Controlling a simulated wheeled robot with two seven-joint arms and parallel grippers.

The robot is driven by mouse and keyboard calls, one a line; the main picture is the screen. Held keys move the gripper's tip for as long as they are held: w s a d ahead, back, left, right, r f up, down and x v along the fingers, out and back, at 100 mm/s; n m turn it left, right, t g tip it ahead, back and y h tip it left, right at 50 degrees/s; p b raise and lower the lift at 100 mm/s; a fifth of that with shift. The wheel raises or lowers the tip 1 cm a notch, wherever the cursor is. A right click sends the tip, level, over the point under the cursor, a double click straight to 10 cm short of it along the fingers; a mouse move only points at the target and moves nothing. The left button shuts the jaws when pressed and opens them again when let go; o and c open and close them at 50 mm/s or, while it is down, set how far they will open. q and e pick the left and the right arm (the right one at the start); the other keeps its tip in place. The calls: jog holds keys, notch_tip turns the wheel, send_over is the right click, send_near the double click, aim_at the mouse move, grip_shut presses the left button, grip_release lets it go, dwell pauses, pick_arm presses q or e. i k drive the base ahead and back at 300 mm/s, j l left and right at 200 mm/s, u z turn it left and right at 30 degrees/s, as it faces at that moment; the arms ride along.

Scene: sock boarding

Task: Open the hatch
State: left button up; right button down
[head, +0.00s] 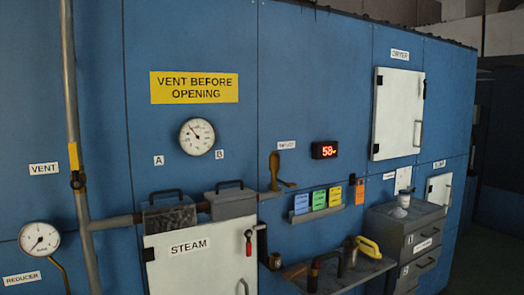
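A pale hatch door (205,268) labelled STEAM is in the lower middle of the blue wall and looks shut. A red-handled lever (248,242) sits at its upper right, and its lower edge is cut off by the frame. A white door (398,112) labelled DRYER is at the upper right and looks shut, with a handle on its right side. A smaller white door (439,189) is at the right. A yellow sign (194,87) reads VENT BEFORE OPENING. A round gauge (197,136) hangs between labels A and B. Neither of my grippers is in view.
A vertical pipe (75,130) with a yellow-marked fitting runs down the left, near a VENT label (44,168). A gauge (39,239) is lower left. A red display (324,150) reads 58. A shelf (345,277) with tools and grey drawers (413,240) stand lower right.

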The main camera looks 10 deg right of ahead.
aim_at(438, 187)
jog(key=z, duration=2)
jog(key=i, duration=4.95)
jog(key=j+u, duration=0.05)
